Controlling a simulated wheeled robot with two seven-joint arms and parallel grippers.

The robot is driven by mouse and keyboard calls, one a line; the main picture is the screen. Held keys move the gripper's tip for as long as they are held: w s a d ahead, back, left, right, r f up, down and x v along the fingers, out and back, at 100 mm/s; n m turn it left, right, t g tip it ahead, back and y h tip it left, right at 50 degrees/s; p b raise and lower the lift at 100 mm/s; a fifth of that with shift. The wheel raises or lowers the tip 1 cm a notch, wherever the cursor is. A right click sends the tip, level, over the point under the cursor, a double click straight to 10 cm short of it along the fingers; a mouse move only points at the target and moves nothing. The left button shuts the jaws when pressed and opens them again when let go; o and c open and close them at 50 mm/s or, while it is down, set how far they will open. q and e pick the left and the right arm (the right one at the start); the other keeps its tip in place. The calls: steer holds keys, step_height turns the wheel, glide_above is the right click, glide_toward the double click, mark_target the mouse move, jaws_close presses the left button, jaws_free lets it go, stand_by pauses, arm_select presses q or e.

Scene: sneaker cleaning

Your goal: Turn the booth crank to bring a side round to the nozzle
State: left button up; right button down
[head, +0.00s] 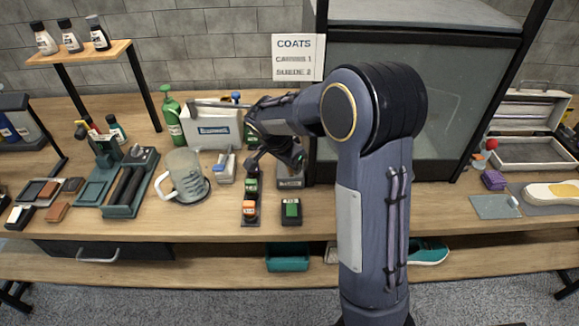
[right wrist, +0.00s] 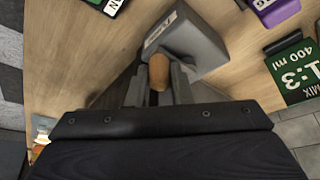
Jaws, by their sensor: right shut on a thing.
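The booth (head: 425,105) is a large dark-framed box with glassy panels, standing at the back right of the bench. At its lower left is a grey block (head: 290,180), which seems to be the crank's housing. In the right wrist view this grey housing (right wrist: 190,42) shows with an orange-brown crank knob (right wrist: 158,70) in front of it. My right gripper (right wrist: 160,84) is shut on that knob, one finger at each side. In the head view my right gripper (head: 291,160) is beside the booth, and my arm hides part of the booth. The nozzle cannot be made out. My left gripper is not in view.
A sign (head: 298,58) reads COATS, CANVAS 1, and what looks like SUEDE 2. A sneaker (head: 550,195) lies at far right.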

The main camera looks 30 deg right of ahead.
stand_by(0.4)
steer(key=c, duration=1.3)
jaws_free()
steer(key=v, duration=0.7)
steer(key=shift+r, duration=0.35)
steer(key=shift+s+a, duration=0.1)
